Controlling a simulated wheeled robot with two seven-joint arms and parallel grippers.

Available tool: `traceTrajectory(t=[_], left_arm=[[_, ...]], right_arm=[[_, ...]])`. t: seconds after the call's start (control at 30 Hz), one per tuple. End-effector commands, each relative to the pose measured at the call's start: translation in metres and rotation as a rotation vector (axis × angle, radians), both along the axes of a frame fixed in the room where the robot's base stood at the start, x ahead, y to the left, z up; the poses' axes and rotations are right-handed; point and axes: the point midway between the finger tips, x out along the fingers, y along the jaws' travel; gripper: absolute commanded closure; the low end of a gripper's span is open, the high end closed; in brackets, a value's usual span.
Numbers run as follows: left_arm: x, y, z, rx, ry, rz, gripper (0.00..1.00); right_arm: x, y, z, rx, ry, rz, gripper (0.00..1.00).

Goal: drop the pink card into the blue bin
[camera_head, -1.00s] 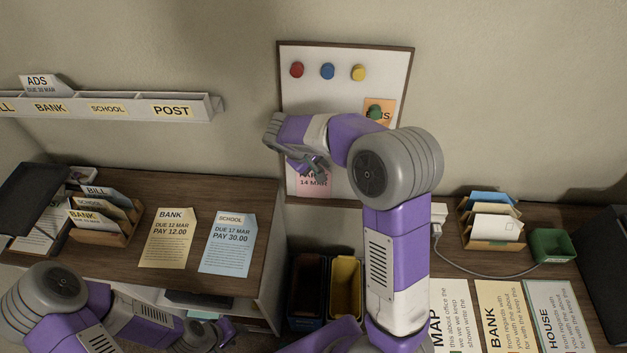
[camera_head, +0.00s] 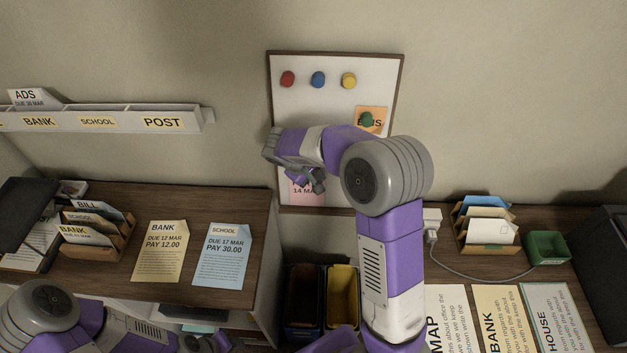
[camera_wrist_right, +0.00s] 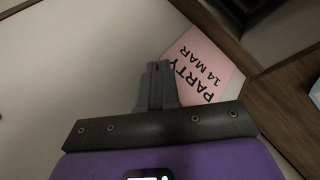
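The pink card (camera_head: 303,192), marked 14 MAR, lies flat against the lower left of the whiteboard in the head view. The right wrist view shows it as the PARTY card (camera_wrist_right: 203,68). My right gripper (camera_head: 316,184) is in front of it. In the wrist view its fingers (camera_wrist_right: 160,66) are close together, overlapping the card's left edge; whether anything is between them is unclear. A dark bin with a bluish front (camera_head: 302,332) stands on the floor, left of a yellow bin. My left gripper (camera_head: 203,342) is low at the bottom edge, partly cut off.
The whiteboard (camera_head: 290,112) carries red, blue and yellow magnets and an orange card under a green one. The yellow bin (camera_head: 342,288) adjoins the dark bin between two desks. Letters and a sorter are on the left desk (camera_head: 205,205); a green tray (camera_head: 547,247) is on the right.

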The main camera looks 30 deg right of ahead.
Motion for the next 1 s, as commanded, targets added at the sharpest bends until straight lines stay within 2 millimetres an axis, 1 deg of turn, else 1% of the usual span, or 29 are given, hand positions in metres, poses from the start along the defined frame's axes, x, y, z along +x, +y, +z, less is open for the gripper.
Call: traceTrajectory(t=[0.2,0.4,0.47,0.57,0.67,0.77,0.83,0.87,0.93,1.0], left_arm=[[0.000,0.000,0.012,0.000,0.000,0.000,0.57],[0.000,0.000,0.021,0.000,0.000,0.000,0.57],[0.000,0.000,0.024,0.000,0.000,0.000,0.57],[0.000,0.000,0.032,0.000,0.000,0.000,0.57],[0.000,0.000,0.048,0.000,0.000,0.000,0.57],[0.000,0.000,0.069,0.000,0.000,0.000,0.57],[0.000,0.000,0.086,0.000,0.000,0.000,0.57],[0.000,0.000,0.092,0.000,0.000,0.000,0.57],[0.000,0.000,0.103,0.000,0.000,0.000,0.57],[0.000,0.000,0.102,0.000,-0.001,-0.001,0.57]], right_arm=[[0.001,0.000,0.044,0.001,-0.008,-0.001,1.00],[0.001,0.000,0.080,0.000,-0.005,-0.001,1.00],[0.001,0.001,0.087,0.000,-0.004,-0.001,1.00],[-0.001,0.011,0.091,-0.003,-0.002,-0.005,1.00],[-0.006,0.030,0.085,-0.009,-0.002,-0.021,1.00],[-0.018,0.057,0.071,-0.018,-0.009,-0.048,1.00],[-0.031,0.078,0.058,-0.026,-0.016,-0.068,1.00],[-0.037,0.087,0.050,-0.030,-0.019,-0.075,1.00],[-0.054,0.105,0.026,-0.041,-0.027,-0.075,1.00],[-0.064,0.117,-0.003,-0.047,-0.040,-0.057,1.00]])
